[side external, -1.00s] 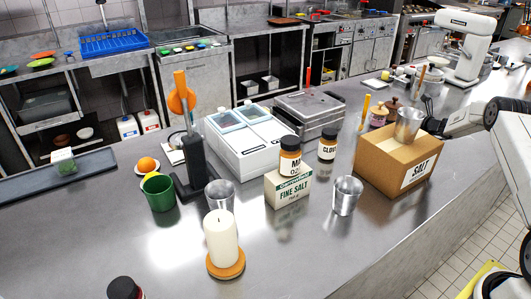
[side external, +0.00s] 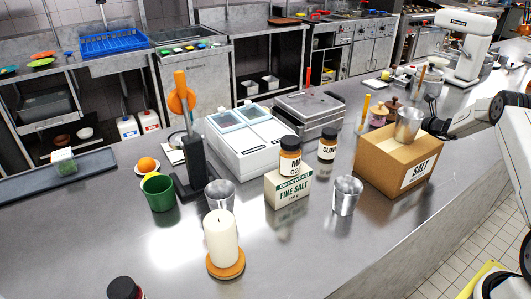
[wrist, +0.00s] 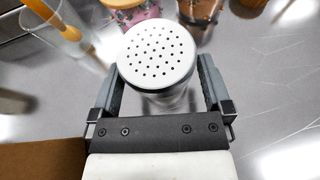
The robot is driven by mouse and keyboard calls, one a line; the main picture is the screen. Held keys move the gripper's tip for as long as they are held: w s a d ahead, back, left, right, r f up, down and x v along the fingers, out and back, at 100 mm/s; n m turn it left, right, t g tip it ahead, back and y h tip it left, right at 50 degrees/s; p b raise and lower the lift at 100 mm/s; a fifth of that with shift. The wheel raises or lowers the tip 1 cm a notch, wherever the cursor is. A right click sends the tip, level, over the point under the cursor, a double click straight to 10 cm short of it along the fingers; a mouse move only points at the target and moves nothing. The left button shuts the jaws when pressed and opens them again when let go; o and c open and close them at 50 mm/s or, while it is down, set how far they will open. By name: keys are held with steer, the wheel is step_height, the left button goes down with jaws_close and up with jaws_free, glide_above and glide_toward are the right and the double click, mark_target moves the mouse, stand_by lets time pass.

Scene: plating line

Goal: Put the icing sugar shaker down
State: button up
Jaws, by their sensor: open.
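The icing sugar shaker (wrist: 157,52) has a round, pale lid full of small holes and a clear-looking body. In the wrist view it is upright between the fingers of my gripper (wrist: 158,84). The fingers are open, one on each side of it. The lid hides most of its body, and its base cannot be seen clearly. In the side view my gripper (side external: 432,116) is low over the counter behind the cardboard box at the right. I cannot make out the shaker there.
The SALT cardboard box (side external: 384,166) carries a metal cup (side external: 408,125) and stands close to my gripper. A pink patterned jar (wrist: 130,14) and a glass (wrist: 65,30) holding a stick are near the shaker. Bare steel counter (wrist: 270,85) lies right of it.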

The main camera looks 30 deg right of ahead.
steer(key=v, duration=1)
steer(key=shift+s, duration=0.25)
steer(key=shift+r, duration=0.15)
stand_by(0.4)
